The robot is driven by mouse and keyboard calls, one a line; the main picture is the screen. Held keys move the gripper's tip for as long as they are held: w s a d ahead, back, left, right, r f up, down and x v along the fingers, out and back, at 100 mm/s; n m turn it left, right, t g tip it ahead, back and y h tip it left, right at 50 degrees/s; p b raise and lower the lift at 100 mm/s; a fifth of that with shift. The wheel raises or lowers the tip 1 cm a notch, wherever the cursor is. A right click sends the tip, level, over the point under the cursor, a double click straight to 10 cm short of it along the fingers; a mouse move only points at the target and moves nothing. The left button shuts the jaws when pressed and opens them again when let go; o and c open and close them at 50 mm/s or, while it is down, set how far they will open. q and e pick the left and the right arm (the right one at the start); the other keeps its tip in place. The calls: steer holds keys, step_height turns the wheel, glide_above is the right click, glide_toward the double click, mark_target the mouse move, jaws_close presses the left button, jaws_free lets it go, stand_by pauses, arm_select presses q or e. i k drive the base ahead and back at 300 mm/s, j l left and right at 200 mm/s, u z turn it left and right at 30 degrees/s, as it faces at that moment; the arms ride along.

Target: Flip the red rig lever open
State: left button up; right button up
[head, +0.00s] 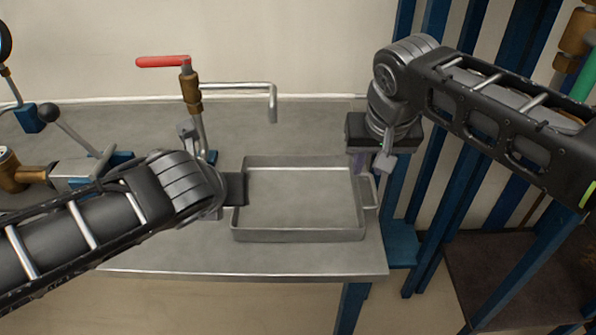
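The red lever (162,61) sticks out level to the left from the top of a brass valve (190,88) on an upright pipe at the back of the bench. My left gripper (236,189) is at the left wall of a metal tray (300,236), below and to the right of the lever and apart from it. Its fingers are mostly hidden by my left wrist. My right gripper (372,162) points down above the tray's right handle (369,190). Its fingers look spread, with nothing seen between them. Neither gripper touches the lever.
A bent grey spout (245,87) runs right from the valve. A black-knobbed lever (52,114) and a fixture (82,172) stand at the left. The bench (310,130) is clear behind the tray. Blue posts (432,170) rise at the right.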

mark_target(184, 61)
steer(key=k, duration=1)
